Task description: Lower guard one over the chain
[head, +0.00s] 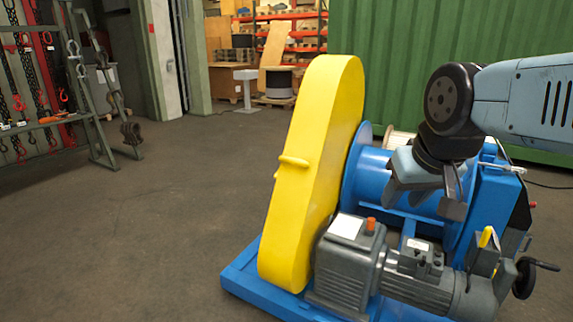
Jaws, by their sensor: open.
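The yellow guard (315,180) stands upright on the left side of the blue machine, its rounded top highest in the head view. It has a small yellow handle (294,161) on its face. The chain is not visible; the guard's place would hide it. My gripper (453,200) is open and empty, to the right of the guard, pointing down over the blue drum (372,183). It is clear of the guard. I cannot tell whether the guard rests fully on the base.
A grey motor (350,262) with an orange cap sits at the front on the blue base (240,276). A black handwheel (525,277) sticks out at the right. A rack with hanging chains (50,75) stands far left. The floor to the left is clear.

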